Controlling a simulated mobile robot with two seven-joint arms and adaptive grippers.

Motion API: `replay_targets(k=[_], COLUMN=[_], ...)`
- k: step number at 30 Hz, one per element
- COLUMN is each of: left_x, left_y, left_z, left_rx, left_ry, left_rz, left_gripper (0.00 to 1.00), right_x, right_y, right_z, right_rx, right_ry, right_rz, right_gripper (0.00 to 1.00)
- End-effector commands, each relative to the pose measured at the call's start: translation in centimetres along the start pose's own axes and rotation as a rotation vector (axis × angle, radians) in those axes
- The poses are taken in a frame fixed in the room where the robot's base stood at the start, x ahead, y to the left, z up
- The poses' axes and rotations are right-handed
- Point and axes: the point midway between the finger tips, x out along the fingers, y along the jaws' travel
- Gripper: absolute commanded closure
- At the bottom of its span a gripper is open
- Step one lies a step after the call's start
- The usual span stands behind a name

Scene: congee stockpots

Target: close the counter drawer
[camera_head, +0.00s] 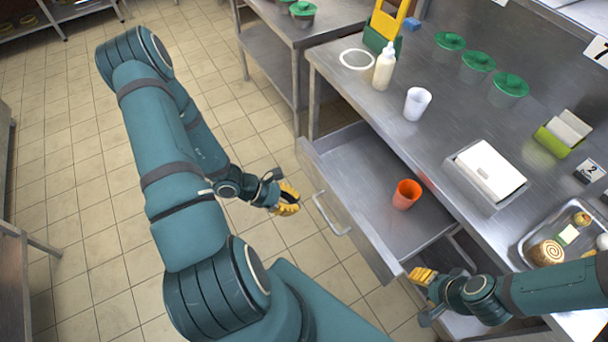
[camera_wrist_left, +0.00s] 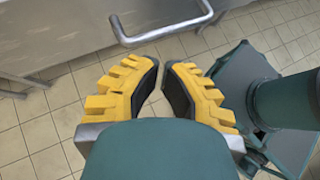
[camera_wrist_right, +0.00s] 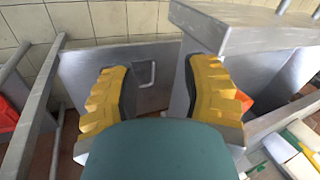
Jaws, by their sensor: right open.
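The counter drawer (camera_head: 365,190) is pulled out from under the steel counter, with an orange cup (camera_head: 407,194) standing inside. Its bar handle (camera_head: 330,215) is on the front panel. My left gripper (camera_head: 288,199) is just left of the handle, apart from it. In the left wrist view the handle (camera_wrist_left: 165,36) lies ahead of the fingertips, which are close together with a narrow empty gap. My right gripper (camera_head: 420,275) is open beside the drawer's near front corner. The right wrist view shows the drawer edge (camera_wrist_right: 215,28) near the right finger; contact is unclear.
On the counter (camera_head: 400,145) stand a white cup (camera_head: 417,103), a squeeze bottle (camera_head: 385,68), several green-lidded pots, a white-topped box (camera_head: 490,170) and a food tray (camera_head: 530,238). Tiled floor (camera_head: 80,210) is free left of the drawer.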

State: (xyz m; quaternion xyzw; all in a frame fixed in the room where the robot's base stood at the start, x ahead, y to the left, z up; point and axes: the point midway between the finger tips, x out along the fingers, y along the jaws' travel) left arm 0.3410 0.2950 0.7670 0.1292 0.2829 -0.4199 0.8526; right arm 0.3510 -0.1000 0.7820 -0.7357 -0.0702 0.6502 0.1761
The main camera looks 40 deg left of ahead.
Motion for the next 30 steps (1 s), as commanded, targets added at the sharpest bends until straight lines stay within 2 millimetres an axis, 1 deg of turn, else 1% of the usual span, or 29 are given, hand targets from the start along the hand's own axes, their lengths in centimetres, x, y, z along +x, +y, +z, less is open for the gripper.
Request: replay_targets(k=[1, 3, 4, 6, 8, 11, 14, 17, 27, 30], left_x=[-1.4, -3.1, -3.8, -5.2, -6.0, -6.6, -6.0, -4.7, 1.3, 2.9], left_y=[1.7, 3.7, 4.4, 5.6, 6.3, 6.9, 7.3, 7.8, 10.7, 11.5], left_z=[-1.2, -2.4, -2.9, -3.8, -4.3, -4.7, -4.7, -4.7, -4.3, -4.1], left_rx=[-0.077, -0.155, -0.181, -0.226, -0.25, -0.267, -0.27, -0.27, -0.269, -0.268], left_ry=[-0.027, -0.062, -0.073, -0.092, -0.103, -0.112, -0.115, -0.113, -0.114, -0.114], left_rz=[0.103, 0.225, 0.269, 0.353, 0.402, 0.442, 0.447, 0.444, 0.441, 0.441], left_gripper=[1.0, 1.0, 1.0, 1.0, 1.0, 1.0, 1.0, 1.0, 1.0, 1.0], right_x=[0.2, 0.4, 0.4, 0.5, 0.5, 0.6, 0.7, 0.9, 1.9, 2.1], right_y=[0.1, 0.1, 0.2, 0.2, 0.2, 0.2, 0.3, 0.3, 0.7, 0.8], right_z=[0.1, 0.1, 0.2, 0.2, 0.2, 0.3, 0.3, 0.4, 0.8, 0.9], right_rx=[-0.001, -0.001, -0.001, -0.001, -0.001, -0.001, -0.002, -0.002, -0.005, -0.005], right_ry=[-0.002, -0.003, -0.004, -0.005, -0.005, -0.006, -0.007, -0.008, -0.018, -0.02], right_rz=[0.0, 0.0, 0.0, 0.0, 0.0, 0.0, -0.001, -0.001, -0.002, -0.002], right_gripper=[0.53, 0.53, 0.53, 0.53, 0.53, 0.53, 0.53, 0.53, 0.53, 0.53])
